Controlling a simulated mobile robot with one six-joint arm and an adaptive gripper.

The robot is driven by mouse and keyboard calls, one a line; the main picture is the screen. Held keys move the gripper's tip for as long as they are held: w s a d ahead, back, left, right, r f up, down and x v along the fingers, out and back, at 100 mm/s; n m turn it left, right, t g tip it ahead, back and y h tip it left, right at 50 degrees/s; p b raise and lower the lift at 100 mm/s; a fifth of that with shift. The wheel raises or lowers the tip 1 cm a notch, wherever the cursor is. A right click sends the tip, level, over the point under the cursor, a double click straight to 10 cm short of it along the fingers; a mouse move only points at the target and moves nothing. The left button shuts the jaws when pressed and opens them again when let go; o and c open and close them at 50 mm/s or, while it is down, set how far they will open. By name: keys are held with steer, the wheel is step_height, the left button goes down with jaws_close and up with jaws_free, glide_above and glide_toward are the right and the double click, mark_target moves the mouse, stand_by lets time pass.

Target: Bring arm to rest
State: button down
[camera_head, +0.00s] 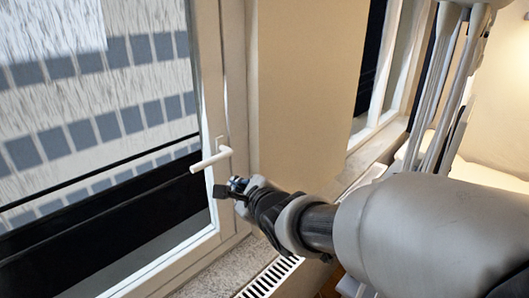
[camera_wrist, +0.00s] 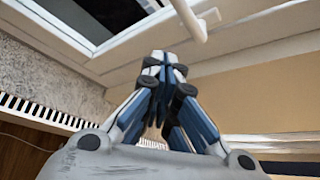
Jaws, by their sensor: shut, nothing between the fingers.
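My gripper (camera_head: 232,187) is at the end of my outstretched arm in the head view, just below a white window handle (camera_head: 212,159). In the wrist view my gripper (camera_wrist: 163,60) has its fingertips together, with nothing between them. The handle (camera_wrist: 190,18) shows at the top of the wrist view, just beyond the fingertips. I cannot tell whether the fingers touch the handle or the frame. The handle points left, roughly level, in the head view. The window (camera_head: 100,120) looks shut.
A stone sill (camera_head: 215,272) and a white slotted radiator grille (camera_head: 270,277) lie below the window. A tan wall panel (camera_head: 305,90) stands right of the frame. A second window (camera_head: 385,75) and grey poles (camera_head: 445,90) are further right. A wooden floor (camera_wrist: 25,155) shows lower left in the wrist view.

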steer(key=shift+d, duration=0.1)
steer(key=s+d+f+n+g+h+b, duration=0.1)
steer(key=s+d+f+n+h+b, duration=0.2)
steer(key=s+d+f+n+b, duration=0.45)
steer(key=s+d+f+n+g+h+b, duration=0.2)
steer(key=s+d+f+n+h+b, duration=0.15)
steer(key=d, duration=0.75)
steer(key=s+d+f+n+g+b, duration=0.2)
steer(key=s+f, duration=0.4)
steer(key=s, duration=0.3)
steer(key=s+d+f+n+g+b, duration=0.2)
steer(key=s+f+n+b, duration=0.3)
steer(key=s, duration=0.4)
steer(key=d+f+n, duration=0.1)
steer(key=n, duration=0.1)
steer(key=shift+s+d+f+n, duration=0.25)
steer(key=shift+d+f+n, duration=0.05)
steer(key=shift+d, duration=0.1)
steer(key=shift+a, duration=0.15)
